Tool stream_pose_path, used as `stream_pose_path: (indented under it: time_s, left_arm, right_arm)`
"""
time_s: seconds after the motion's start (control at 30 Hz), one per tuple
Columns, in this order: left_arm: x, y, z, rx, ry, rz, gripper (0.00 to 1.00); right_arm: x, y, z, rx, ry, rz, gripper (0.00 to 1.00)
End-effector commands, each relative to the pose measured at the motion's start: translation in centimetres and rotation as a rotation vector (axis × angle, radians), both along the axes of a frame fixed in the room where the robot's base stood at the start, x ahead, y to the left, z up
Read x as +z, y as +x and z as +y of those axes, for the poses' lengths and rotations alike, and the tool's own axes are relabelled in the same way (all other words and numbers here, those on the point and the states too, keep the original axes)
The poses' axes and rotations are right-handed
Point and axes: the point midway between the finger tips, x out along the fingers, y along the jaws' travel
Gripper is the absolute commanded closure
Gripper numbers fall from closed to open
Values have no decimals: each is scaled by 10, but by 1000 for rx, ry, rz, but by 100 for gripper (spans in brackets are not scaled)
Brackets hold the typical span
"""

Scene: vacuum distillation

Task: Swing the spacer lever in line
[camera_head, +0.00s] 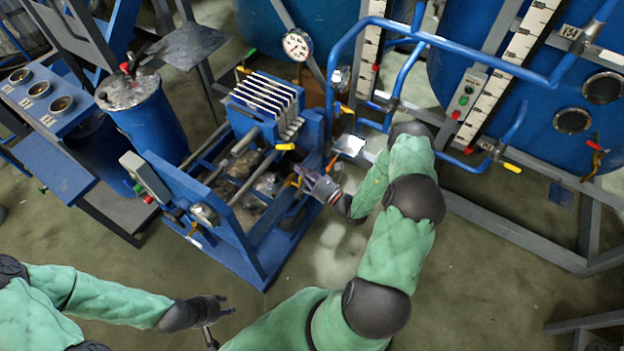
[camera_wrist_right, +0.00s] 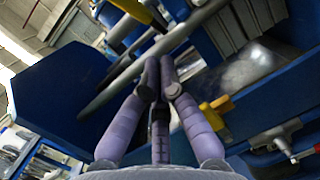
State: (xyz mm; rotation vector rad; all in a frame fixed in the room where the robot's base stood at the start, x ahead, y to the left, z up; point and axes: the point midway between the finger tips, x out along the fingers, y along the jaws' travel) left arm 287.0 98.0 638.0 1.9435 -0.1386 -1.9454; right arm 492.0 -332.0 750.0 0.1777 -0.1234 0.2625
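The blue press frame (camera_head: 215,235) holds a stack of pale plates (camera_head: 268,100) and grey bars. One yellow-handled lever (camera_head: 284,146) is on its right side, and a small yellow piece (camera_head: 297,182) sits lower, beside my right gripper (camera_head: 309,178). Which of them is the spacer lever is unclear. In the right wrist view, my right gripper (camera_wrist_right: 160,70) has its fingertips together with nothing visible between them. A yellow handle (camera_wrist_right: 132,10) is above it and a yellow fitting (camera_wrist_right: 215,112) is to its right. My left gripper (camera_head: 222,308) is over the floor, away from the press; its finger opening is unclear.
A blue drum (camera_head: 150,125) and a stand with several round cups (camera_head: 40,90) are at the left. Blue tanks (camera_head: 580,85) with pipes and a gauge (camera_head: 297,45) are behind and right. A red-handled valve (camera_wrist_right: 290,140) is right of the fingers. Open floor lies in front.

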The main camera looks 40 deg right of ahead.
Motion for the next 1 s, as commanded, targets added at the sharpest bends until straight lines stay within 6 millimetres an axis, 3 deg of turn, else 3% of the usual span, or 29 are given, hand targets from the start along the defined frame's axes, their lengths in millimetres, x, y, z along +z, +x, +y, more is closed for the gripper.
stream_pose_path:
  time_s: [0.1,0.3,1.0]
  left_arm:
    - [-6,0,0,0,0,0,63]
    - [-9,0,0,0,0,0,63]
    - [-3,0,0,0,0,0,63]
  right_arm:
    - [8,18,4,3,-3,-5,100]
    - [27,32,5,2,-2,-2,100]
    - [38,37,4,0,-7,14,100]
